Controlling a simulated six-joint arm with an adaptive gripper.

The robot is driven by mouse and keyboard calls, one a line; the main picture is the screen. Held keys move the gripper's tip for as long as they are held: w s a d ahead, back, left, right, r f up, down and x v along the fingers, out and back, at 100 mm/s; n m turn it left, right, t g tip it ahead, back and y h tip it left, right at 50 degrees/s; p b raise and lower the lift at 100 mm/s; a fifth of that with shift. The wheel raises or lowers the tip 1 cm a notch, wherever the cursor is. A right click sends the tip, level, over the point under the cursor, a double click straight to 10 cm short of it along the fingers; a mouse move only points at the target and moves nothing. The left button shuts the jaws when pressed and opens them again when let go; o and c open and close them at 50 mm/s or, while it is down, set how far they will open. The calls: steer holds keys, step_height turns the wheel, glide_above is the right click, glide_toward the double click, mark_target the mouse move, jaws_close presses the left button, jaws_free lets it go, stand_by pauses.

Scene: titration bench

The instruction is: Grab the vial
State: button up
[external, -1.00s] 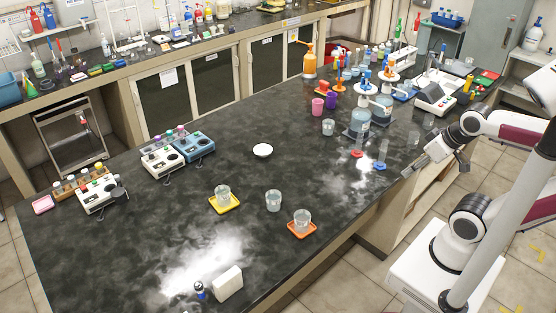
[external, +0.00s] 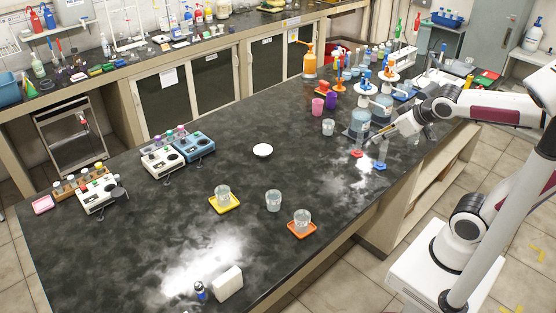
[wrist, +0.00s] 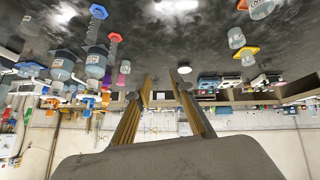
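My gripper (external: 372,145) is over the right part of the black bench, close to the measuring cylinders with red (external: 357,153) and blue (external: 379,166) bases. In the wrist view its two fingers (wrist: 163,84) are apart with nothing between them. Which thing is the vial is not certain. A small dark vial with a blue band (external: 200,290) stands at the front edge, far from my gripper. Small capped vials (external: 170,138) stand on the white and blue devices at the left, and several more stand in an orange rack (external: 80,183).
Clear beakers stand on a yellow mat (external: 224,209), an orange mat (external: 302,234) and the bare bench (external: 273,201). A white dish (external: 263,150) lies mid-bench. A white block (external: 228,283) is at the front. The middle-left bench is mostly clear.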

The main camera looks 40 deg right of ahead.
steer(key=w+a+r+n+t+y, duration=0.1)
steer(key=w+a+r+n+t, duration=0.15)
steer(key=w+a, duration=0.55)
steer(key=w+a+r+n+t+y, duration=0.1)
steer(key=w+a+r+n+y, duration=0.15)
steer(key=w, duration=1.05)
steer(key=w+a+f+n+y, duration=0.2)
steer(key=w+a+y, duration=0.15)
steer(key=a, duration=0.65)
steer(key=w+a+f+n+y, duration=0.1)
steer(key=w+a+n+y, duration=0.3)
steer(key=a, duration=0.6)
steer(key=a+f+n+g+y, duration=0.1)
steer(key=a+f+n+g, duration=0.3)
steer(key=a, duration=0.7)
steer(key=s+a+f+n+g, duration=0.1)
steer(key=s+a+f+g, duration=0.2)
steer(key=s+a+f, duration=0.2)
steer(key=s+a+f+n+g+y, duration=0.1)
steer(key=s+a+f+g, duration=0.3)
steer(key=f, duration=0.4)
steer(key=s+a+f+n+g+y, duration=0.1)
steer(key=s+a+f+n+g, duration=0.1)
steer(key=s+a+f, duration=0.5)
steer(key=shift+f+g, duration=0.35)
steer(key=shift+g, duration=0.4)
